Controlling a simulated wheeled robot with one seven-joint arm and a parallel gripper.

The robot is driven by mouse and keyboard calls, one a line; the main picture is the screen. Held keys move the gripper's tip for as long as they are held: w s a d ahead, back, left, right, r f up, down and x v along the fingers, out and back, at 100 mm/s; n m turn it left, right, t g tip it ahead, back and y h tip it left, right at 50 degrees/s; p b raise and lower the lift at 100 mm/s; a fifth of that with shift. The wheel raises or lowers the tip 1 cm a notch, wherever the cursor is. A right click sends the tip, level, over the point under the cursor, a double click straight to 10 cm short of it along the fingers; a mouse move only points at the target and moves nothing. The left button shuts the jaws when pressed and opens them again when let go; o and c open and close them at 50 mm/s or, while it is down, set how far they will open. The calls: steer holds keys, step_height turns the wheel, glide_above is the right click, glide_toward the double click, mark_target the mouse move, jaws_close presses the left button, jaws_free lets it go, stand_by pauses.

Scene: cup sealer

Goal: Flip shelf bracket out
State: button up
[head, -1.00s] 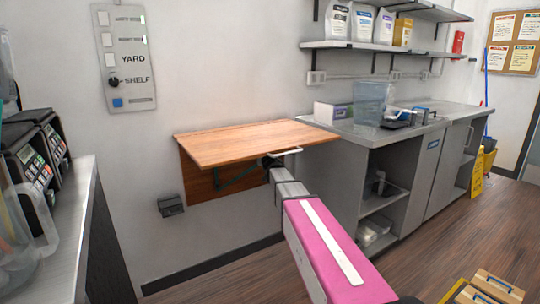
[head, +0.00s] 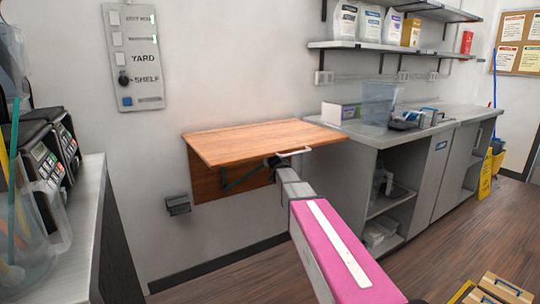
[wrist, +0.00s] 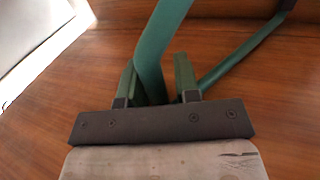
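The wooden shelf (head: 255,141) stands out level from the wall, with a wooden board (head: 208,186) below it. The dark green shelf bracket (head: 240,179) runs slanting under the shelf. My gripper (head: 272,161) is under the shelf's front right edge in the head view. In the wrist view the green bracket bar (wrist: 158,50) passes between the two fingers of my gripper (wrist: 157,80). The fingers stand apart, with a gap showing on the bar's right side. The bar overlaps the left finger, so contact there is unclear. A second green bar (wrist: 240,52) slants to the right.
A steel counter (head: 455,123) with open compartments stands right of the shelf. A worktop with machines (head: 82,205) is at the left. A small grey box (head: 178,205) is on the wall below the shelf.

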steer(key=shift+d, duration=0.1)
steer(key=s+d, duration=0.1)
steer(key=s, duration=0.9)
steer(key=shift+s, duration=0.35)
